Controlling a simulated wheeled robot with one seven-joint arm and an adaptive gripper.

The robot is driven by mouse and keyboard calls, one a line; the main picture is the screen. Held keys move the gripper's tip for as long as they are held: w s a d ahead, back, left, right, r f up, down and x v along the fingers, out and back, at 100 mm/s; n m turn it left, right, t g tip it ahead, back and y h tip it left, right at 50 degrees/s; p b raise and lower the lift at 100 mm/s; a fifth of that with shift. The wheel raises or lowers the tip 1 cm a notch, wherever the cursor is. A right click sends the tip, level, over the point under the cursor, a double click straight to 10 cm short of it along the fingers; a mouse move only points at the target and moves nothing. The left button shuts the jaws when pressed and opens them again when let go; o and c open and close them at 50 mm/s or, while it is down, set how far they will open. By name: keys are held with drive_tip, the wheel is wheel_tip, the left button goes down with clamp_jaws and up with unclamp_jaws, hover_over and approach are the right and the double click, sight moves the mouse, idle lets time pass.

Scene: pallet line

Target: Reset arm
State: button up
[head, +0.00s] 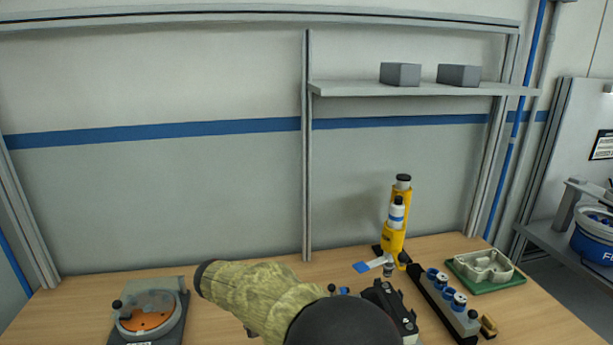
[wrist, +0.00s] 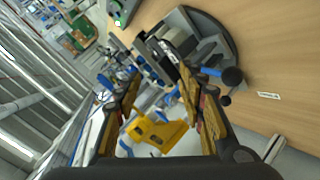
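My gripper (wrist: 158,84) shows in the wrist view with its two wood-coloured fingers spread apart. It is open, and I see nothing held between them. The yellow bench device (wrist: 158,132) appears between and beyond the fingers; it also stands upright at the back of the table in the head view (head: 395,228). My arm, with a camouflage sleeve and a dark rounded joint, crosses the bottom middle of the head view. It hides part of the table, and the gripper cannot be made out there.
The wooden table (head: 235,290) holds a round orange-faced fixture (head: 146,318) at left. A shelf (head: 425,90) with two grey boxes hangs above.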

drive_tip(key=s+d+r+n+g+y, duration=0.15)
drive_tip(key=s+d+r+y, duration=0.4)
drive_tip(key=s+d, duration=0.6)
drive_tip(key=s+d+n+t+y, duration=0.1)
drive_tip(key=s+d+t+y, duration=0.1)
drive_tip(key=s, duration=0.5)
drive_tip(key=s+d+n+t+y, duration=0.2)
drive_tip(key=s+t+y, duration=0.1)
drive_tip(key=s, duration=0.5)
drive_tip(key=shift+s+y, duration=0.3)
drive_tip(key=shift+y, duration=0.35)
drive_tip(key=shift+d+r+n, duration=0.1)
drive_tip(key=shift+n, duration=0.15)
